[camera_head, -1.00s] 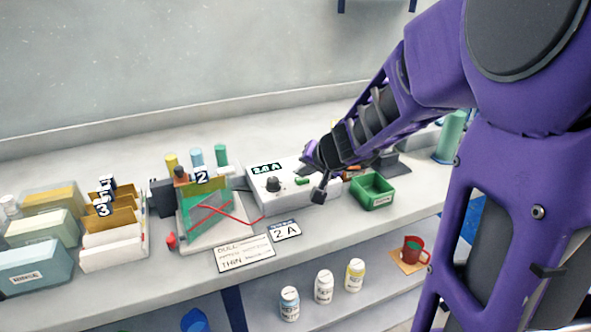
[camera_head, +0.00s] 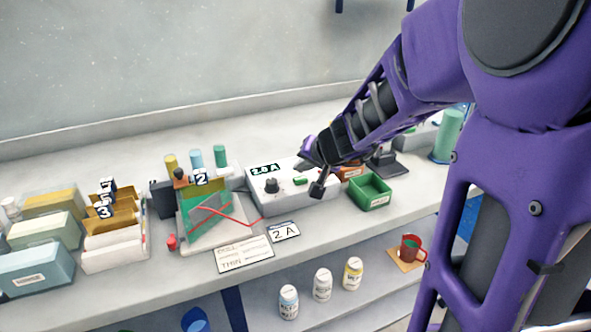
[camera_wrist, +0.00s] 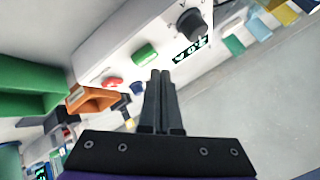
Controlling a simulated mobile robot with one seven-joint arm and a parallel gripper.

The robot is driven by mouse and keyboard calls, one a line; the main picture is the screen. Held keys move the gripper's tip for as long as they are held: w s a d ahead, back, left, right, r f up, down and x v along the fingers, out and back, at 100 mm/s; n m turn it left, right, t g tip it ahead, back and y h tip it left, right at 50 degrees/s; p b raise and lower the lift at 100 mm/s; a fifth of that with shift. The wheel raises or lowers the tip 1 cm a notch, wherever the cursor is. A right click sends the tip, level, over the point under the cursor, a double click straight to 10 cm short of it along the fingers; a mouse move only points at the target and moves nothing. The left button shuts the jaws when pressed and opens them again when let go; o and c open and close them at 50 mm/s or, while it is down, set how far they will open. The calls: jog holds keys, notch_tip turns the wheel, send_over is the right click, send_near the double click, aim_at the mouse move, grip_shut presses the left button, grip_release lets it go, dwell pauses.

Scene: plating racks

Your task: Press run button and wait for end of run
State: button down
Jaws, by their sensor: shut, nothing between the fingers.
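A white power supply box (camera_head: 330,205) stands on the bench with a black knob (camera_head: 271,185), a lit display (camera_head: 265,170) reading about 2.0 A and a green button (camera_head: 300,181). The wrist view shows the green button (camera_wrist: 145,53), a red button (camera_wrist: 112,82), a blue button (camera_wrist: 137,90) and the knob (camera_wrist: 192,21). My gripper (camera_wrist: 160,75) is shut and empty, its tips close to the green button in that view. I cannot tell whether they touch it. In the head view my gripper (camera_head: 318,188) is over the box's right part. No button label is readable.
A cell with a green plate (camera_head: 205,212) and red wire stands left of the box. A "2 A" card (camera_head: 284,231) lies in front. A green bin (camera_head: 370,192) stands right. Racks and tubs (camera_head: 38,268) fill the left. Bottles (camera_head: 322,285) stand on the lower shelf.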

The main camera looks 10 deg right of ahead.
aim_at(301, 186)
notch_tip(301, 186, up, 5)
jog(key=p, duration=0.4)
dwell(0.3)
dwell(0.4)
